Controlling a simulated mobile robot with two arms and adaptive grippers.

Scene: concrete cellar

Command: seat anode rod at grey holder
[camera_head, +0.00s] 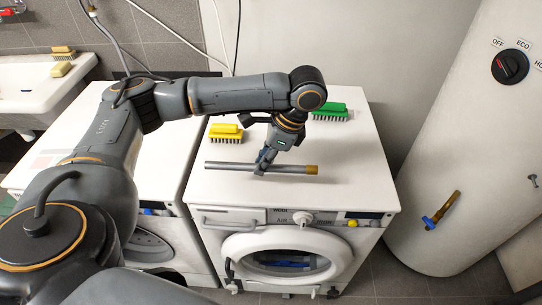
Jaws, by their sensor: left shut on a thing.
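The anode rod (225,165) is a long, thin grey bar with a brass-coloured end on the right. It lies level across the picture, over the white top of the right-hand washing machine. My left gripper (262,167) comes down from above and is shut on the rod near its middle. I cannot tell whether the rod touches the machine top or is slightly above it. I cannot make out a grey holder for certain. A small grey fitting (533,181) shows on the boiler at the right edge. My right gripper is out of view.
A yellow brush (226,132) and a green brush (330,112) stand on the washing machine top (350,185), behind the rod. The white boiler (460,130) at the right has a dial and a brass pipe with a blue valve (430,222). A sink (40,90) is at the left.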

